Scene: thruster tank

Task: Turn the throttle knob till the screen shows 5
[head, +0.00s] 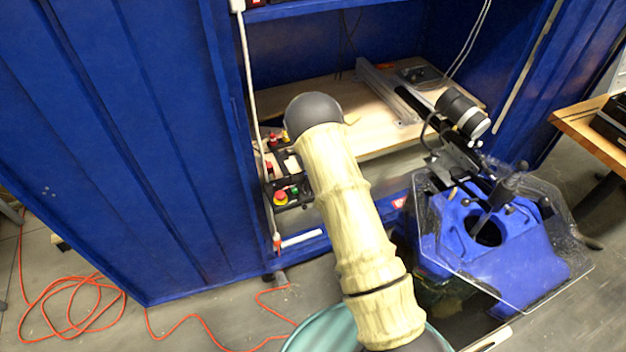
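My beige-sleeved arm reaches up across the middle to a dark round joint. My gripper is not visible beyond it.
A wooden bench top (375,125) inside the container carries a metal rail (388,92). A black and silver thruster (462,114) stands above a blue tank (510,265) with a clear cover at right. An orange cable (70,290) lies on the grey floor at left.

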